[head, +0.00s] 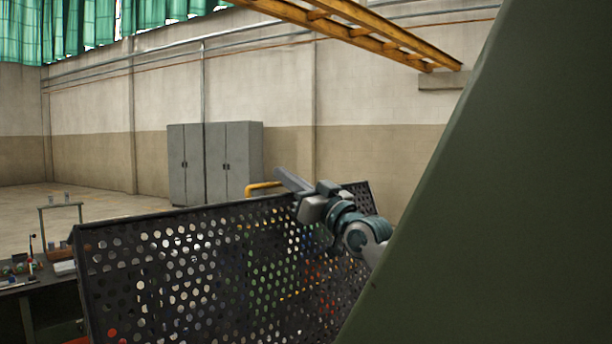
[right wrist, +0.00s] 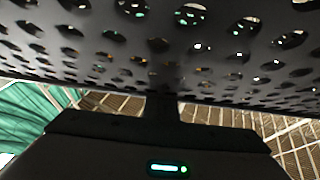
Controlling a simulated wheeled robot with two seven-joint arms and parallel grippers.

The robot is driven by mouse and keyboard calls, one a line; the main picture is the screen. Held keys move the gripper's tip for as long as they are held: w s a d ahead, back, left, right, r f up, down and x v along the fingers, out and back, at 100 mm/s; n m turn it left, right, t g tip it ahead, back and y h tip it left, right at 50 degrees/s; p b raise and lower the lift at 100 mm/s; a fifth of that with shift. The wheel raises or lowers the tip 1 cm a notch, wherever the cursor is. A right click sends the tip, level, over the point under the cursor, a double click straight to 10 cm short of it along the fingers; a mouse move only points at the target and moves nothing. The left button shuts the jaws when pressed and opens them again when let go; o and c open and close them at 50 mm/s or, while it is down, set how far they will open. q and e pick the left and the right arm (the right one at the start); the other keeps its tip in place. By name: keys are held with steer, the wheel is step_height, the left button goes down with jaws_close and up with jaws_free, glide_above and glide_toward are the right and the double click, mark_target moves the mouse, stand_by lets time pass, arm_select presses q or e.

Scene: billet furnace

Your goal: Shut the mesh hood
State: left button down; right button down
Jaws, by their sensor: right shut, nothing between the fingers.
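The mesh hood (head: 190,260) is a dark panel full of round holes, standing steeply tilted across the lower middle of the head view. It also fills the upper part of the right wrist view (right wrist: 160,45). My right gripper (head: 284,175) is shut and empty at the hood's top edge, with its fingers pointing up and left past the edge. In the right wrist view its dark fingers (right wrist: 162,107) reach up to the mesh. I cannot tell whether they touch it. A yellow bar (head: 262,186), perhaps a handle, shows just behind the top edge. My left gripper is not in view.
A large dark green surface (head: 520,200) blocks the right side and hides part of my right arm. A dark bench (head: 38,285) with small items stands at the left. Grey lockers (head: 213,162) stand at the far wall, with open floor before them.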

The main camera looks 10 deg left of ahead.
mark_target(279, 185)
steer(key=shift+w+a+f+b, duration=0.35)
steer(key=shift+w+a+f, duration=0.3)
steer(key=shift+a+f, duration=0.25)
steer(key=shift+w+a+f, duration=0.2)
steer(key=shift+w+a, duration=0.05)
steer(key=shift+a, duration=0.05)
steer(key=shift+r, duration=0.15)
